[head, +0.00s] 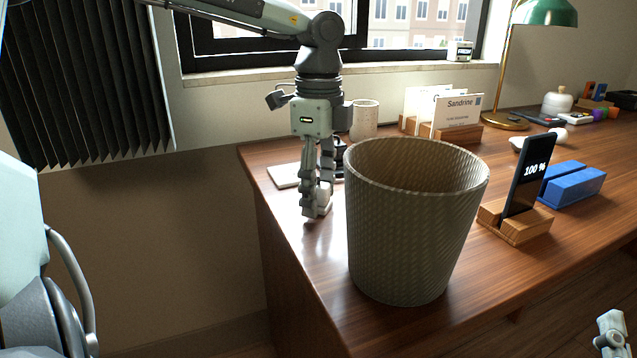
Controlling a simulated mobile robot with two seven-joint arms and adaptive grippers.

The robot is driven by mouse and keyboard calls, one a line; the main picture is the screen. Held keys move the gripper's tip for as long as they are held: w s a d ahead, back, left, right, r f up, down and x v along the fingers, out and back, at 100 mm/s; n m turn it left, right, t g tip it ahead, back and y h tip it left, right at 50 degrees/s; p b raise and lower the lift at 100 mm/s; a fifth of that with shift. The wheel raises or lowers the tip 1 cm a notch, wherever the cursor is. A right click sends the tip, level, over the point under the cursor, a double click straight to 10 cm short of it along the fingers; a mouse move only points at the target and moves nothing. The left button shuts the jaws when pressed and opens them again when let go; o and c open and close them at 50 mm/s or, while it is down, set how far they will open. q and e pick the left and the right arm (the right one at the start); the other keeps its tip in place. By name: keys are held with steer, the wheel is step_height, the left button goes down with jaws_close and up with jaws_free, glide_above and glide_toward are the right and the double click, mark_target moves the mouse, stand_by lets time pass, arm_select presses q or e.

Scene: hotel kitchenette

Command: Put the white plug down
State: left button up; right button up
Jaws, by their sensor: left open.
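My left gripper (318,210) points straight down over the left end of the wooden desk, its fingertips low near the desk top. Its jaws are open. A small white object, apparently the white plug (324,198), shows at the fingertips, partly hidden by the near finger. I cannot tell whether it touches a finger or rests fully on the desk. A small part of my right gripper (612,333) shows at the bottom right corner, away from the desk items; its jaw state is unclear.
A tall woven bin (405,240) stands on the desk just right of my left gripper. A white flat pad (284,176) and a pale cup (364,120) are behind. A phone (529,175) stands in a wooden holder at right. The desk's left edge is close.

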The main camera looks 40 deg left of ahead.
arm_select(q)
steer(key=shift+r, duration=0.1)
step_height(320, 180, up, 2)
steer(key=shift+r+p, duration=0.2)
steer(key=shift+p, duration=0.75)
step_height(320, 180, up, 11)
steer(key=shift+f+p, duration=0.15)
steer(key=shift+p, duration=0.25)
arm_select(e)
steer(key=d+f+g+h, duration=0.2)
steer(key=f+g, duration=0.1)
steer(key=f, duration=0.3)
steer(key=w+d+f+g+h, duration=0.1)
steer(key=d+f+g+h, duration=0.1)
steer(key=f, duration=0.5)
steer(key=shift+w+d+g, duration=0.3)
steer(key=shift+d+g, duration=0.3)
steer(key=shift+g, duration=0.1)
arm_select(q)
steer(key=shift+s+f, duration=0.1)
arm_select(e)
steer(key=shift+s, duration=0.1)
